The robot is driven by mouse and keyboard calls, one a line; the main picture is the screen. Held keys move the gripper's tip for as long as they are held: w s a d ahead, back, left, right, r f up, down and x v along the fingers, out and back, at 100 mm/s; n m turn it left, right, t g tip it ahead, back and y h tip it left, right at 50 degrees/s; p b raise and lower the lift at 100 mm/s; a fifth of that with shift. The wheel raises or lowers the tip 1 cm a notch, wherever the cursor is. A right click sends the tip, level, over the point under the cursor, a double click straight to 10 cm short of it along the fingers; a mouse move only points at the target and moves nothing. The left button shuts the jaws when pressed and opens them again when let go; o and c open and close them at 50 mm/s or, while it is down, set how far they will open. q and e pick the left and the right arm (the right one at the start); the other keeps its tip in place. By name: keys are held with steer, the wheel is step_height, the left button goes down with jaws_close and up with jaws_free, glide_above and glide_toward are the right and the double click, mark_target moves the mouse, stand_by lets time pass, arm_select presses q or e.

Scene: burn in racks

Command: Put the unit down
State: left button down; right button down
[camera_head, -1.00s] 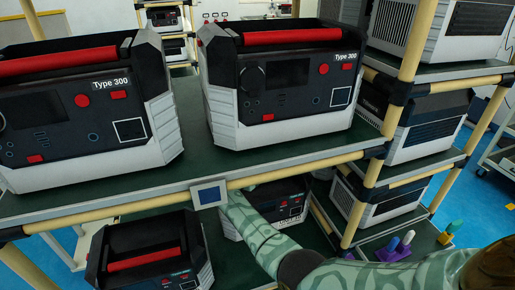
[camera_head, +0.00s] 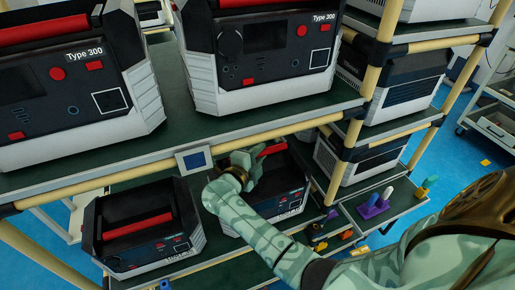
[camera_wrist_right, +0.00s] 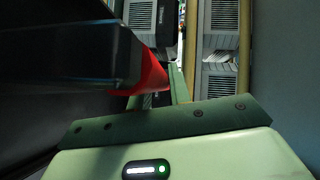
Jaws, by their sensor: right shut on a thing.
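The unit (camera_head: 285,205) is a black and light grey box with a red handle (camera_head: 273,149). It is on or just above the lower shelf, under the upper shelf's front edge; its underside is hidden by my arm, so I cannot tell whether it rests. My right gripper (camera_head: 256,163) is shut on the handle. In the right wrist view the red handle (camera_wrist_right: 150,73) lies between the green fingers of my right gripper (camera_wrist_right: 160,92). My left gripper is in neither view.
A similar unit (camera_head: 145,235) stands on the lower shelf to the left. Two Type 300 units, a left one (camera_head: 70,95) and a right one (camera_head: 265,55), fill the upper shelf (camera_head: 165,150). A yellow rack post (camera_head: 370,85) stands right. Small coloured items (camera_head: 375,203) lie beyond it.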

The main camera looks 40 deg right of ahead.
steer(key=shift+w+f, duration=0.15)
steer(key=shift+f, duration=0.05)
steer(key=shift+r, duration=0.1)
steer(key=c, duration=1.3)
jaws_free()
steer(key=shift+s+a+f, duration=0.1)
steer(key=shift+s+f, duration=0.15)
steer(key=shift+f, duration=0.05)
